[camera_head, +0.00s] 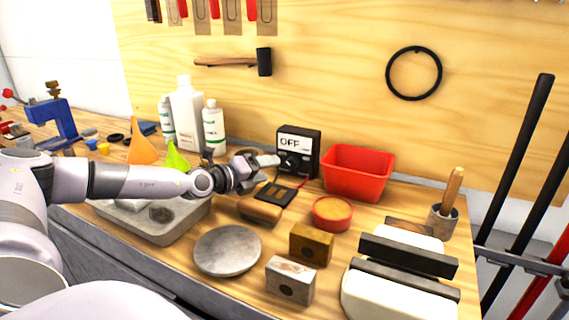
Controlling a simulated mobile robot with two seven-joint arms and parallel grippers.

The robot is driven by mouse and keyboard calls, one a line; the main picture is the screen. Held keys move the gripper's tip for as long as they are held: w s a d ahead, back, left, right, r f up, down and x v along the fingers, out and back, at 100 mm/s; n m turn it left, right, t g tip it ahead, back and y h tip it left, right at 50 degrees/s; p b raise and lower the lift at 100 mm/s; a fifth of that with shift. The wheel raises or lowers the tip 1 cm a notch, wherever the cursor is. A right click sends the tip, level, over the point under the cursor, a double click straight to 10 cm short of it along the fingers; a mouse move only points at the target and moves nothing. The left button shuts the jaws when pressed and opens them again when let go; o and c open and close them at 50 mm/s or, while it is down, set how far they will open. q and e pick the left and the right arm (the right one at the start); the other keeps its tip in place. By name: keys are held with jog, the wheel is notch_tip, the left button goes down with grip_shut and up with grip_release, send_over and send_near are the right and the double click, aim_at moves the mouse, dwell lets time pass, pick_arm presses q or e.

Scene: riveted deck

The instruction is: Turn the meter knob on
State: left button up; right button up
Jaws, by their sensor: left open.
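The meter (310,140) is a black box standing on the workbench against the wooden back panel. Its white display reads OFF. Its dark round knob (290,162) is on the lower front, partly hidden by my left gripper (272,164). The left gripper reaches in from the left, its fingertips at or just in front of the knob. It is open; I cannot tell whether the fingers touch the knob. My right gripper is not in view.
A red bin (357,175) stands right of the meter. White bottles (187,112) and a green cone (176,158) are behind my left arm. A wooden brush, a red bowl (332,214), a round grey plate (227,250) and blocks lie in front.

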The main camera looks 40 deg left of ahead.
aim_at(289, 164)
pick_arm(q)
jog(key=x, duration=0.7)
jog(key=shift+w+d, duration=0.1)
jog(key=shift+w, duration=0.1)
jog(key=c, duration=1)
